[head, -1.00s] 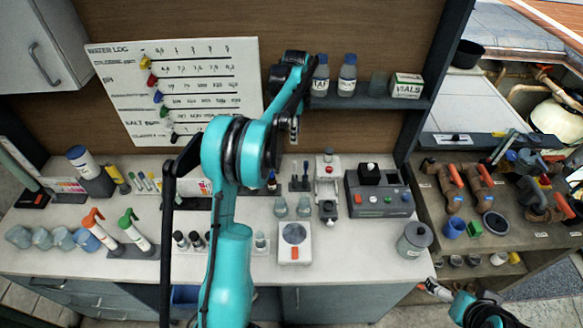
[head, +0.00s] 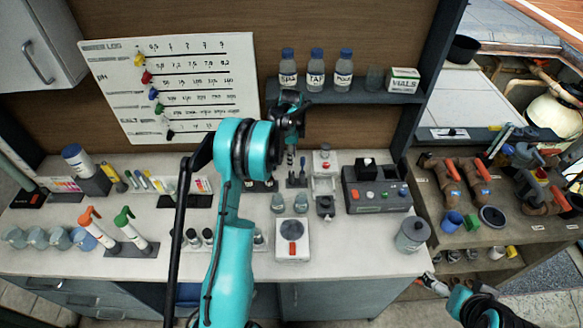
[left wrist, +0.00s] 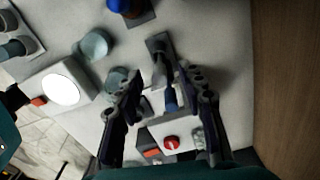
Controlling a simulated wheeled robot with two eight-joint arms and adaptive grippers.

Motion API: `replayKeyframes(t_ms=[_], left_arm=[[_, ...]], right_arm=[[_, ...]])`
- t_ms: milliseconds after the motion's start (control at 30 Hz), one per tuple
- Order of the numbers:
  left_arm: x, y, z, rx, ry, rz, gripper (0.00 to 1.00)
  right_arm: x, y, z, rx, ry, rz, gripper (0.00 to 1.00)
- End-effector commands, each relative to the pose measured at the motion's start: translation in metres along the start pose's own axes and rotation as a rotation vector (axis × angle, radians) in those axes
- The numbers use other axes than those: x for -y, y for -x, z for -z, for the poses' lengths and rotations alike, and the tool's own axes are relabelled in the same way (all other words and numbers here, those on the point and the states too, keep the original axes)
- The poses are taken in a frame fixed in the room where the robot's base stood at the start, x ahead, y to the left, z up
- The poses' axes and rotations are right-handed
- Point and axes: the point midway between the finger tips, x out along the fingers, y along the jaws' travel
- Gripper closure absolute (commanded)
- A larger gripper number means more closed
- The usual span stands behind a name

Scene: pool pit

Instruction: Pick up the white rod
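A small dark stand (head: 297,183) holds slender upright pieces near the middle of the counter. In the left wrist view the stand (left wrist: 157,42) shows just beyond my fingertips, with a pale slender piece (left wrist: 159,72) rising from it, which may be the white rod. A dark blue piece (left wrist: 171,98) shows beside it. My left gripper (head: 291,122) points down above the stand; in the wrist view its fingers (left wrist: 158,78) are apart on either side of these pieces, with no visible grip. My right arm shows at the lower right; its fingers are unclear.
A white scale (head: 293,247) and small flasks (head: 278,203) stand in front of the stand. A device with a red knob (head: 325,160) and a grey button box (head: 376,195) are to its right. A bottle shelf (head: 350,97) hangs behind.

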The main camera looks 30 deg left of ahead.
Motion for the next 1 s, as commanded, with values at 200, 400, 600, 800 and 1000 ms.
replayKeyframes(t_ms=[200, 400, 600, 800, 1000], left_arm=[[-0.0001, -0.0151, 0.0000, 0.000, 0.000, 0.000, 0.61], [-0.0001, -0.0149, 0.0000, 0.000, 0.000, 0.000, 0.68], [-0.0001, -0.0147, 0.0000, 0.000, 0.000, 0.000, 1.00], [-0.0001, -0.0146, 0.0000, 0.000, 0.000, 0.000, 1.00], [-0.0002, -0.0097, 0.0000, 0.000, 0.000, 0.000, 1.00]], right_arm=[[0.0000, -0.0004, -0.0003, 0.000, 0.000, 0.000, 0.00], [0.0000, -0.0003, -0.0003, 0.000, 0.000, 0.000, 0.00], [0.0000, -0.0003, -0.0002, 0.000, 0.000, 0.000, 0.00], [0.0000, -0.0004, -0.0003, 0.000, 0.000, 0.000, 0.00], [0.0000, -0.0002, -0.0001, 0.000, 0.000, 0.000, 0.00]])
